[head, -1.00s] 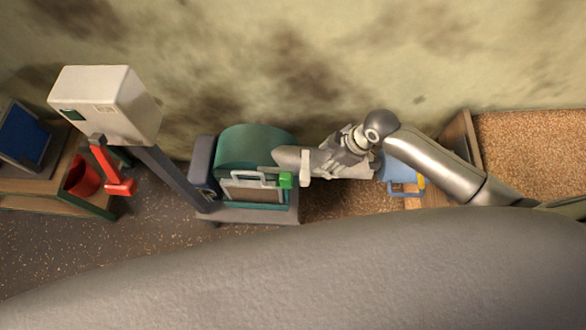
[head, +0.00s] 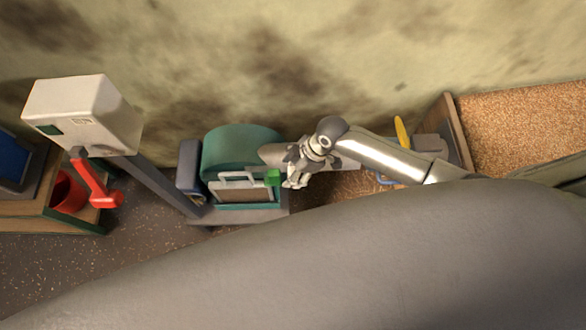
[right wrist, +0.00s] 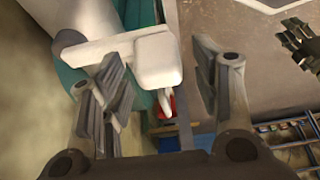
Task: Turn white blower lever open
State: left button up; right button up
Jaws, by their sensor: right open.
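The white blower lever (right wrist: 158,60) shows in the right wrist view as a pale bar ending in a blocky white grip. The pale blower body (right wrist: 95,18) lies behind it; its nose (head: 272,154) shows in the head view. My right gripper (head: 296,178) is open beside the green drum machine. In the wrist view its fingers (right wrist: 165,95) stand on either side of the lever's grip, not closed on it. In the head view the gripper covers the lever. A dark ribbed part (right wrist: 299,42) at the wrist view's top right may be my left gripper; its opening is unclear.
The green drum machine (head: 240,148) has a grey handle and a green block (head: 272,177). A white box (head: 85,112) on a post with a red lever (head: 95,183) stands left. A yellow handle (head: 402,132) and grain bin (head: 525,120) are right. The wall is close behind.

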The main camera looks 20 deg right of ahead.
jog(key=shift+f, duration=0.15)
jog(key=shift+c, duration=0.2)
grip_shut()
